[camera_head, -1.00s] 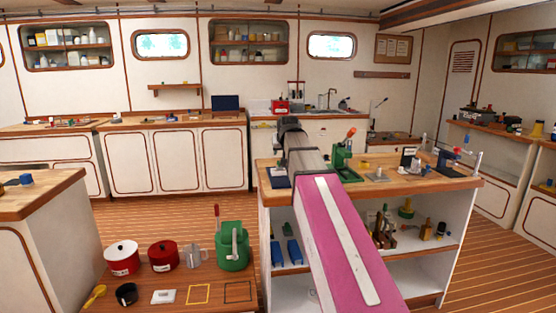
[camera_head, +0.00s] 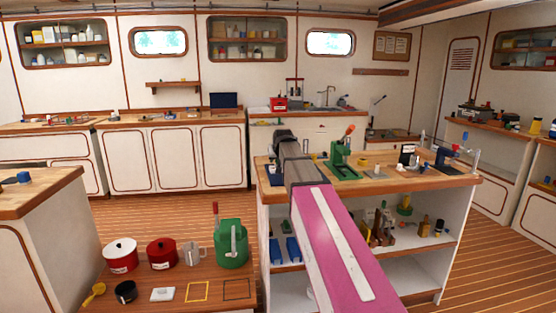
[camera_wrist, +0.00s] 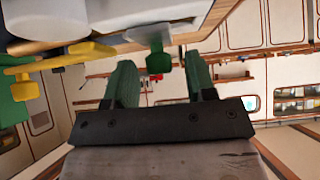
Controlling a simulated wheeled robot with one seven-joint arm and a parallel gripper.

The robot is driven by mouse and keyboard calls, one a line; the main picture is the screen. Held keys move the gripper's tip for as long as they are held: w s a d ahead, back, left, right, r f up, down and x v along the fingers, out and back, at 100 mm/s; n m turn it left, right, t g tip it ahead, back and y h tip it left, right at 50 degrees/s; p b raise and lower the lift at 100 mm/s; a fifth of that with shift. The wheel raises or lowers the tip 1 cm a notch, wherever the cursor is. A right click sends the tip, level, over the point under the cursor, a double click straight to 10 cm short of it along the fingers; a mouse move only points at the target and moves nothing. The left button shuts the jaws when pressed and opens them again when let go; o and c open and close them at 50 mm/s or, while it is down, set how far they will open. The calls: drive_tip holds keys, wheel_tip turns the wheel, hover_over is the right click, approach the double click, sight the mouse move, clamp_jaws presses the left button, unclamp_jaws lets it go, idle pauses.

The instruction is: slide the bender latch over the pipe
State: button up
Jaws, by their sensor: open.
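A green bench tool (camera_head: 341,158) with a red-orange handle tip stands on the wooden workbench, just right of my gripper (camera_head: 284,138). I cannot be sure it is the bender, and I make out neither latch nor pipe in the head view. In the wrist view my gripper (camera_wrist: 160,85) is open, with two green fingers apart. A green block (camera_wrist: 164,77) on a grey piece (camera_wrist: 150,34) appears between the fingers; contact cannot be judged. A yellow bar (camera_wrist: 62,61) and a green part (camera_wrist: 14,100) show at the left; I cannot tell what they belong to.
The workbench (camera_head: 400,186) also carries a blue tool (camera_head: 443,160) at its right end and small parts between. Blue bins (camera_head: 293,249) sit on its shelf. A low table (camera_head: 205,285) at front left holds pots and a green can (camera_head: 231,245). Floor shows between the benches.

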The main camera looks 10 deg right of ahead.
drive_tip(key=c, duration=0.9)
drive_tip(key=shift+s, duration=0.55)
drive_tip(key=o, duration=0.9)
drive_tip(key=shift+w, duration=0.1)
drive_tip(key=v, duration=1)
drive_tip(key=shift+s+r, duration=0.25)
drive_tip(key=shift+s, duration=0.05)
